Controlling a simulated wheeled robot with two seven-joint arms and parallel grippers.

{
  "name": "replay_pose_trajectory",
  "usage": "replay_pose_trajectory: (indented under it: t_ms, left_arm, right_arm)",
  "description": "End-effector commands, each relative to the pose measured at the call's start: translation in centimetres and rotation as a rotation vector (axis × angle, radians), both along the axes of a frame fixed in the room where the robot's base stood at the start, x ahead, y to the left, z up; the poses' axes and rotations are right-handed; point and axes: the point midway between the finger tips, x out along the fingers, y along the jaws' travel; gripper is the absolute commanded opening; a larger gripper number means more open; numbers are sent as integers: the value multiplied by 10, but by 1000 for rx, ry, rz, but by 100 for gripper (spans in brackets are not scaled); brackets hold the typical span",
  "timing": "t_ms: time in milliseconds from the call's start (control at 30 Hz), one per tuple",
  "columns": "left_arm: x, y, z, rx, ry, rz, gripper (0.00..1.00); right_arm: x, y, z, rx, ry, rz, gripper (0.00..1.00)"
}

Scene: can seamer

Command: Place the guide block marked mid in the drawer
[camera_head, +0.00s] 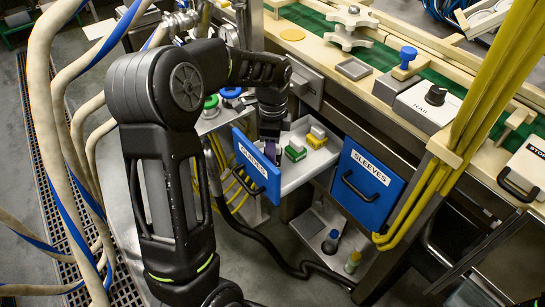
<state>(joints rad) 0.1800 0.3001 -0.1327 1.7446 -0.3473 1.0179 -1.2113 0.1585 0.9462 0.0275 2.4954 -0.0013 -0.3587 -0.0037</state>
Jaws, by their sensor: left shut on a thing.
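My left gripper (271,146) reaches down into the left part of this drawer, just behind the blue front. It is shut on a small block, mostly hidden by the fingers and the drawer front. I cannot read a mid mark on any block. I cannot tell whether the held block touches the drawer floor. My right gripper is out of view.
Another blue SLEEVES drawer front (367,193) is just right of the open drawer. Yellow cables (478,105) hang in front at the right. Thick beige hoses (42,90) run at the left.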

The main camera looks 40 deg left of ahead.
Motion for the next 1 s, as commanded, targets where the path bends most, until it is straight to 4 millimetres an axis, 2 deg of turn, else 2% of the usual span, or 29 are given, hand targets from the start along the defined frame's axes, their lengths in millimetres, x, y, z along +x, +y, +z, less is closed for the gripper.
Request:
replay_pose_trajectory:
  t_ms: [100, 200, 633, 667, 767, 1000]
  left_arm:
    - [-1, 0, -22, -1, 5, 0, 4]
    - [-1, 0, -33, -1, 3, 1, 4]
    - [0, 0, -39, 0, 1, 0, 4]
    - [0, 0, -39, 0, 1, 0, 46]
    - [0, 0, -38, 0, 1, 0, 54]
    - [0, 0, -38, 0, 1, 0, 54]
  right_arm:
    - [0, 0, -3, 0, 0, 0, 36]
    - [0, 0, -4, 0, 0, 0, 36]
    - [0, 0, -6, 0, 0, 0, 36]
    - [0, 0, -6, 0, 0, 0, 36]
    - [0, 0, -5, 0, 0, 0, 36]
    - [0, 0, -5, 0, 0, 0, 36]
